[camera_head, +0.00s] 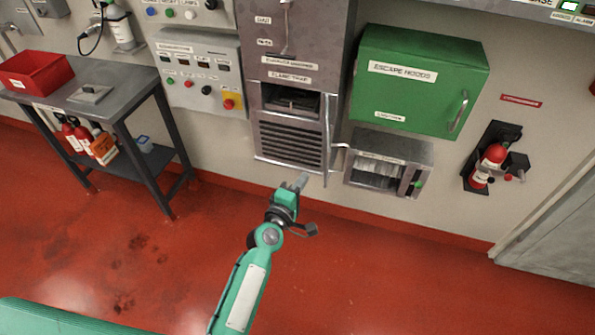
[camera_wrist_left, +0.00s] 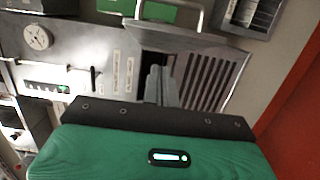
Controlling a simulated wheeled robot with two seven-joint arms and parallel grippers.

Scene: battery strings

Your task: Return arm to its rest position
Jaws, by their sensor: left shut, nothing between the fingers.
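My left gripper (camera_head: 301,181) is at the end of a green arm that reaches up from the bottom of the head view. Its fingers are shut with nothing between them. It is in front of and below the grey metal cabinet with a louvred front (camera_head: 288,143), apart from it as far as I can tell. In the left wrist view the closed fingers (camera_wrist_left: 161,86) stand before the cabinet's dark opening and slats (camera_wrist_left: 208,80). My right gripper is not in view.
A green escape hoods box (camera_head: 420,105) and a small grey box (camera_head: 365,175) are on the wall to the right. A fire extinguisher (camera_head: 488,166) hangs further right. A grey table (camera_head: 118,85) with a red bin (camera_head: 35,72) stands left. The red floor (camera_head: 130,260) is clear.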

